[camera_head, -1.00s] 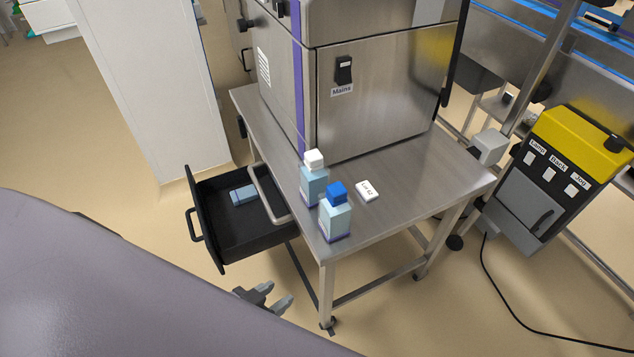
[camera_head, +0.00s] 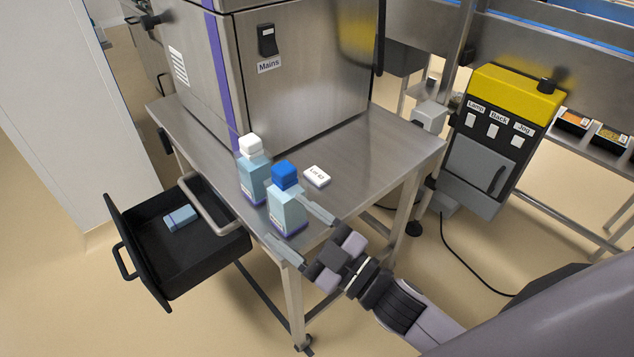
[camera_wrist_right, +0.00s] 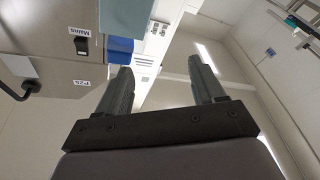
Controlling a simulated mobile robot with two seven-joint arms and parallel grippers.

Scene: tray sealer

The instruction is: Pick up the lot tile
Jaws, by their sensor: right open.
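The lot tile (camera_head: 317,177) is a small white block marked "Lot 62". It lies flat on the steel table (camera_head: 375,150), behind and right of the blue-capped bottle (camera_head: 287,209). A white-capped bottle (camera_head: 253,176) stands just left of that bottle. My right gripper (camera_head: 289,222) is open at the table's front corner, its fingers spread before the blue-capped bottle. I cannot tell whether they touch it. The tile is beyond the fingertips. In the right wrist view the open fingers (camera_wrist_right: 161,78) show empty, with the blue cap (camera_wrist_right: 119,48) near one fingertip. My left gripper is out of view.
The sealer housing (camera_head: 310,85) rises behind the tile. An open black drawer (camera_head: 185,255) holding a light-blue block (camera_head: 180,217) juts out at left. A yellow-topped control box (camera_head: 500,130) stands at right. The table top right of the tile is clear.

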